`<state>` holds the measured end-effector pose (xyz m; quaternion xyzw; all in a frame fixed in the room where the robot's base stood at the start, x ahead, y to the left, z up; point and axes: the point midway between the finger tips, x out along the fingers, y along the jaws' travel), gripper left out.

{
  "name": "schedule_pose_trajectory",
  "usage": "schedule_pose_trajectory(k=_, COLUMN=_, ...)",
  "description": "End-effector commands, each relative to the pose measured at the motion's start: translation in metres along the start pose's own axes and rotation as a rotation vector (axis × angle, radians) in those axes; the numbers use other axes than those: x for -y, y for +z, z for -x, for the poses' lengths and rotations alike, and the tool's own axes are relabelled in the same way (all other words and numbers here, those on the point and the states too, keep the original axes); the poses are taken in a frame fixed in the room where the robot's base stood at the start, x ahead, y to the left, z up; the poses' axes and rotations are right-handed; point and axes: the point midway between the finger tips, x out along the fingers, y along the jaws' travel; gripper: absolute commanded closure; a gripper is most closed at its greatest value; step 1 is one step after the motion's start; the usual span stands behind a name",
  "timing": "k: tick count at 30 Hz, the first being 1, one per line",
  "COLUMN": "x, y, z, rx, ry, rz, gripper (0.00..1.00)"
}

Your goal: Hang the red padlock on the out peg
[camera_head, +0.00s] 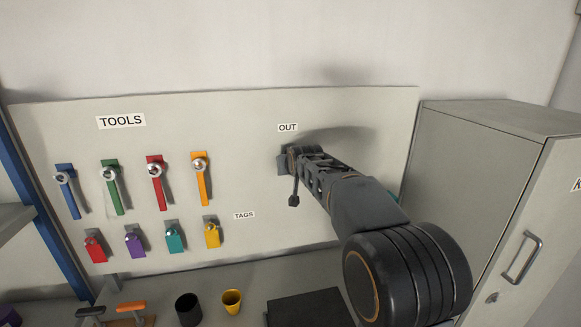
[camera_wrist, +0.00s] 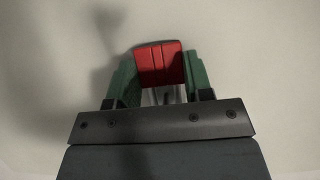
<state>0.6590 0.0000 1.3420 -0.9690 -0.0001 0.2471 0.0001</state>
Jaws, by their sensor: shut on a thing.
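The red padlock (camera_wrist: 160,63) is between the two green fingers of my gripper (camera_wrist: 160,82) in the wrist view, with the pale board close behind it. My gripper is shut on it. In the head view my gripper (camera_head: 290,170) is at the board, just below the OUT label (camera_head: 287,128). The padlock does not show there, hidden by the gripper. The out peg is also hidden, so I cannot tell whether the padlock touches it.
The board (camera_head: 330,110) carries several hanging tools under the TOOLS label (camera_head: 121,121) and several coloured tags (camera_head: 174,236) below. A black cup (camera_head: 188,309), a yellow cup (camera_head: 231,302) and a dark flat object (camera_head: 305,308) are below. A grey cabinet (camera_head: 480,190) stands right.

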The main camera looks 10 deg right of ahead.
Motion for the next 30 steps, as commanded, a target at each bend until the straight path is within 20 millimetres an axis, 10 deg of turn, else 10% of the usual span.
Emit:
schedule_pose_trajectory(k=2, x=0.0, y=-0.0007, z=0.0004, rx=-0.002, ry=0.0, rz=0.0, gripper=0.74)
schedule_pose_trajectory(k=3, x=0.0, y=-0.0007, z=0.0003, rx=-0.002, ry=0.0, rz=0.0, gripper=0.51)
schedule_pose_trajectory(k=11, x=0.0, y=-0.0002, z=0.0001, rx=-0.001, ry=0.0, rz=0.0, gripper=0.26)
schedule_pose_trajectory(k=30, x=0.0, y=0.0004, z=0.0, rx=0.0, ry=0.0, rz=0.0, gripper=0.0)
